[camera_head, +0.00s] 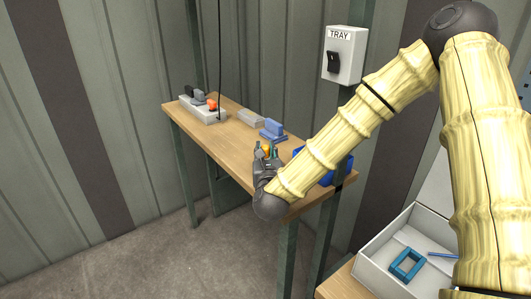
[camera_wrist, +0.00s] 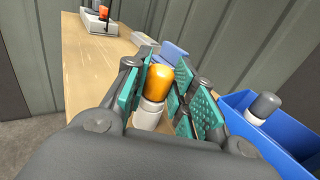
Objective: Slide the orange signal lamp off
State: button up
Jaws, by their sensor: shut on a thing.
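The orange signal lamp (camera_wrist: 159,78) shows in the wrist view with a white lower body (camera_wrist: 149,116) under its orange dome. It stands between the teal pads of my gripper (camera_wrist: 163,88), which is shut on it. In the head view the lamp (camera_head: 266,148) is a small orange spot at my gripper (camera_head: 267,154), over the near part of the wooden table. The pads hide part of its sides. I cannot tell whether its bottom touches anything.
A blue bin (camera_wrist: 299,127) holding a grey-capped white piece (camera_wrist: 265,106) is right of my gripper. A TRAY switch box (camera_head: 344,54) is above.

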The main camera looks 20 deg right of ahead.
jog(key=shift+r, duration=0.15)
jog(key=shift+r+p, duration=1.05)
jog(key=shift+r, duration=1.75)
